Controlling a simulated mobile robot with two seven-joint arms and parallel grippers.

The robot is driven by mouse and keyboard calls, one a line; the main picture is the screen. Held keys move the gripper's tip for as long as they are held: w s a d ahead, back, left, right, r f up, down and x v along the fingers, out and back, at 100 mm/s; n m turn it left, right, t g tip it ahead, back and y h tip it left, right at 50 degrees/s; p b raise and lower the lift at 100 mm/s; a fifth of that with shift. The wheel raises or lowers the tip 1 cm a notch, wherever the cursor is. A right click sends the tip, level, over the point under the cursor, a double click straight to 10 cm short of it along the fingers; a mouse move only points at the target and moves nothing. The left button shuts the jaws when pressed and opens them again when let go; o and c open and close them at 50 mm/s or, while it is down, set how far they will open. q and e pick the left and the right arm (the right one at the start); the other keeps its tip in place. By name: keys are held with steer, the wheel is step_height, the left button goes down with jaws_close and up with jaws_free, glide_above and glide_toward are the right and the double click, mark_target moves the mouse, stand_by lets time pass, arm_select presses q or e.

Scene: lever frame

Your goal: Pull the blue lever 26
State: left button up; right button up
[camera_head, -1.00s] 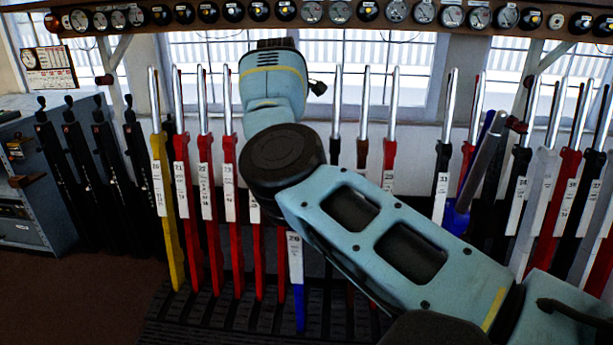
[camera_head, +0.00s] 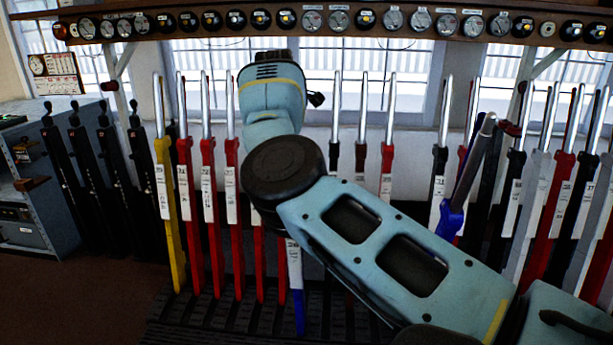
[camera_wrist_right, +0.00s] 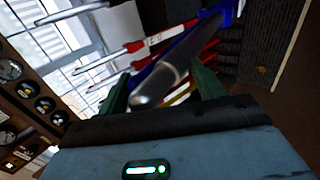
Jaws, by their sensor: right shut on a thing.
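The blue lever 26 (camera_head: 298,310) stands in the row, left of centre in the head view. Its blue foot and part of a white plate show; its upper part is hidden behind my right arm. In the right wrist view, the green fingers of my right gripper (camera_wrist_right: 162,92) are on either side of a silver lever handle (camera_wrist_right: 168,76) and shut on it. The handle runs to a blue lever part (camera_wrist_right: 226,12). In the head view my right gripper is hidden behind my arm. My left gripper is not in view.
Red levers (camera_head: 210,215) and a yellow lever (camera_head: 168,220) stand close on the left. Another blue lever (camera_head: 450,220) leans out on the right, among black, red and white ones. A shelf of dials (camera_head: 337,19) runs above. A grey cabinet (camera_head: 45,215) stands at far left.

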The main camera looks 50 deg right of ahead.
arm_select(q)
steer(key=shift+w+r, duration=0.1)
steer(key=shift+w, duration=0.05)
arm_select(e)
steer(key=shift+s+d+r, duration=0.1)
steer(key=shift+s+a+f, duration=0.2)
steer(key=shift+s+a, duration=0.05)
steer(key=shift+a, duration=0.15)
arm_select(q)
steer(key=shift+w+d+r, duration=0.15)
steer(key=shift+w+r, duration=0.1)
arm_select(e)
steer(key=shift+f, duration=0.3)
steer(key=o, duration=1)
steer(key=shift+a, duration=0.1)
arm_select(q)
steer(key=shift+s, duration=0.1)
arm_select(e)
steer(key=shift+s, duration=0.1)
steer(key=shift+a, duration=0.1)
